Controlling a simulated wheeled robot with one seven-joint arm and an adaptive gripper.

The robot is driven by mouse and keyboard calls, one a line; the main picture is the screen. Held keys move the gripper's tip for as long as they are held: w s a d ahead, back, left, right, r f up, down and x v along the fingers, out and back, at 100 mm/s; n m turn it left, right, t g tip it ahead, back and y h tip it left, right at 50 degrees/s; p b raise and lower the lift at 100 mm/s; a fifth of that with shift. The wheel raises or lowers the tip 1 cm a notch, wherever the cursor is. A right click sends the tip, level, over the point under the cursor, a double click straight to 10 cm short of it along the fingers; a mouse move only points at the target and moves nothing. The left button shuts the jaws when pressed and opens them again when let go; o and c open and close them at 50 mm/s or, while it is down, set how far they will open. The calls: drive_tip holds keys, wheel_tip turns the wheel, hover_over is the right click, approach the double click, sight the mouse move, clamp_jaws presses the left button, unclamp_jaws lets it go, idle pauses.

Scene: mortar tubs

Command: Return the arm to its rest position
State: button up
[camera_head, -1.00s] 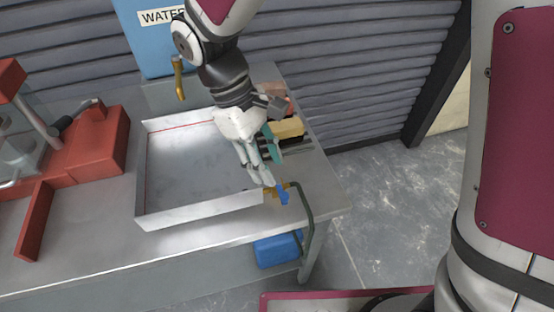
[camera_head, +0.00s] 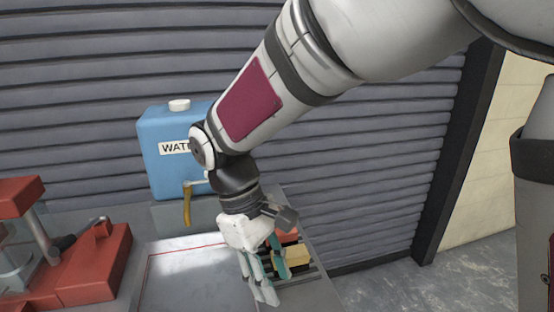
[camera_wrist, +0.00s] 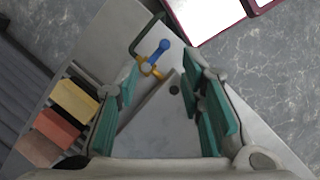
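My gripper (camera_head: 268,277) hangs downward over the right end of the bench, at the right side of a shallow metal tray (camera_head: 185,285). In the wrist view my gripper (camera_wrist: 162,85) shows its two teal-padded fingers spread apart with nothing between them. The tray's corner (camera_wrist: 160,120) and a clamp with a blue handle (camera_wrist: 153,58) show below and beyond the fingers. My arm reaches in from the upper right of the head view. The lower part of the bench is cut off in the head view.
A blue water container (camera_head: 170,170) with a brass tap (camera_head: 187,205) stands behind the tray. A red machine (camera_head: 85,270) is at the left. Yellow (camera_wrist: 75,102) and reddish blocks (camera_wrist: 55,128) lie beside the gripper. A ribbed wall (camera_head: 80,70) closes the back; floor (camera_head: 450,275) is open at right.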

drive_tip(key=s+d+r+m+t+y, duration=0.1)
drive_tip(key=s+d+r+m+t, duration=0.2)
drive_tip(key=d, duration=0.7)
drive_tip(key=s+d+r+m+t+y, duration=0.2)
drive_tip(key=s+d+r+m+t, duration=0.1)
drive_tip(key=s+d+r+m, duration=0.3)
drive_tip(key=s+d+m, duration=0.2)
drive_tip(key=d, duration=0.2)
drive_tip(key=shift+s+d+p, duration=0.3)
drive_tip(key=shift+s, duration=0.05)
